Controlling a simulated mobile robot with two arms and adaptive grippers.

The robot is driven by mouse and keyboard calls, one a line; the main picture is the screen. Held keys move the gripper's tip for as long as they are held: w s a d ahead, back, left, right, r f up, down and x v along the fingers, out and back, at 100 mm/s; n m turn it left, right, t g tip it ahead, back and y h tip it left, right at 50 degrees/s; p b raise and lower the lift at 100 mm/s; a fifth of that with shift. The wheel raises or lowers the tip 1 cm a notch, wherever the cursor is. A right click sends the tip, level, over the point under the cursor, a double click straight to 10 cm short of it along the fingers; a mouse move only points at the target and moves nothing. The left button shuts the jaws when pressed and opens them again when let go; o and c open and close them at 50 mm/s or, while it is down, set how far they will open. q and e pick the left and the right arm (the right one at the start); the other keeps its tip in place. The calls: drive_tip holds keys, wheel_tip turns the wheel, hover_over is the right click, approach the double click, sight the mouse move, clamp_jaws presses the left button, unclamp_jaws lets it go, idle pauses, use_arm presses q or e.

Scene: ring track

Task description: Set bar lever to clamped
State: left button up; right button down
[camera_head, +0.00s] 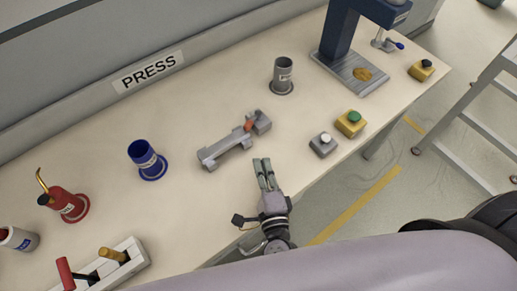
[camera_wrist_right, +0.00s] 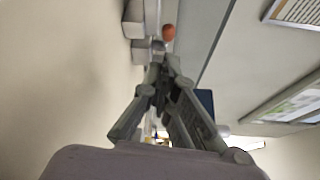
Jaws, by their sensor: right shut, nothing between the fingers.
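A grey bar-shaped fixture (camera_head: 224,148) lies on the bench in the middle of the head view. A small orange-red knob (camera_head: 249,125), apparently the bar lever's end, shows near its right end, beside a grey block (camera_head: 262,122). In the wrist view the orange knob (camera_wrist_right: 168,32) is ahead of the fingers, next to grey blocks (camera_wrist_right: 135,20). Whether the lever is clamped is too small to tell. My right gripper (camera_head: 262,162) is shut and empty, just in front of the fixture and apart from the knob. My left gripper is out of view.
A grey cylinder (camera_head: 283,76) stands behind the fixture and a blue cup (camera_head: 147,160) to its left. A grey button box (camera_head: 323,144) and a yellow box with a green button (camera_head: 351,122) stand to the right. A blue press (camera_head: 338,38) is at the back right.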

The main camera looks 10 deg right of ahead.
drive_tip(key=shift+s, duration=1.4)
